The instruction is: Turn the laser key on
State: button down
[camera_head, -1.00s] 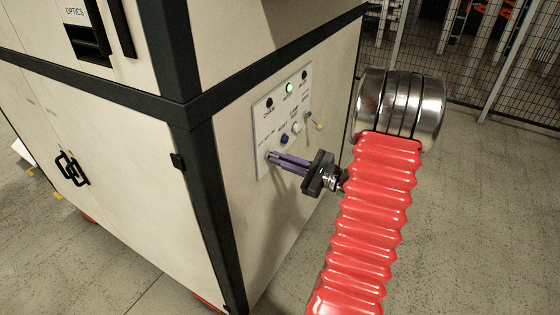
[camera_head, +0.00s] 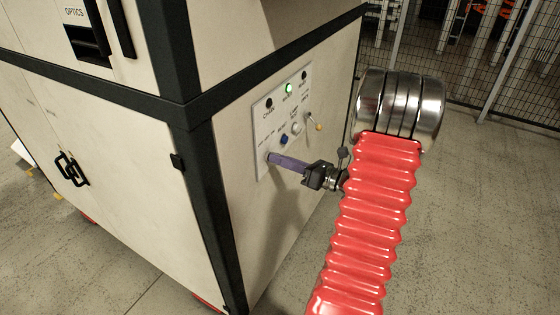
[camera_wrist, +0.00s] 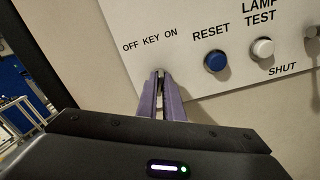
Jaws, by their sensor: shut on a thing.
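The laser key (camera_wrist: 160,76) is below the "OFF KEY ON" label (camera_wrist: 150,41) on the white control panel (camera_wrist: 200,20). Only a thin metal part of it shows between the fingertips, so its exact pointing is hard to tell. My gripper (camera_wrist: 161,82) is shut on the key with its purple fingers. In the head view my gripper (camera_head: 270,158) reaches the lower left of the panel (camera_head: 285,110), its fingers seen nearly edge-on, and the key is hidden there.
To the right of the key are a blue RESET button (camera_wrist: 215,61), a white LAMP TEST button (camera_wrist: 263,48) and a SHUT switch (camera_wrist: 311,32). A green lamp (camera_head: 289,88) is lit on the panel. A mesh fence (camera_head: 500,70) stands behind at the right.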

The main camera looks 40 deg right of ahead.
jog(key=shift+f+m, duration=0.15)
jog(key=shift+m, duration=0.35)
jog(key=c, duration=1.9)
grip_release()
jog(key=v, duration=1.4)
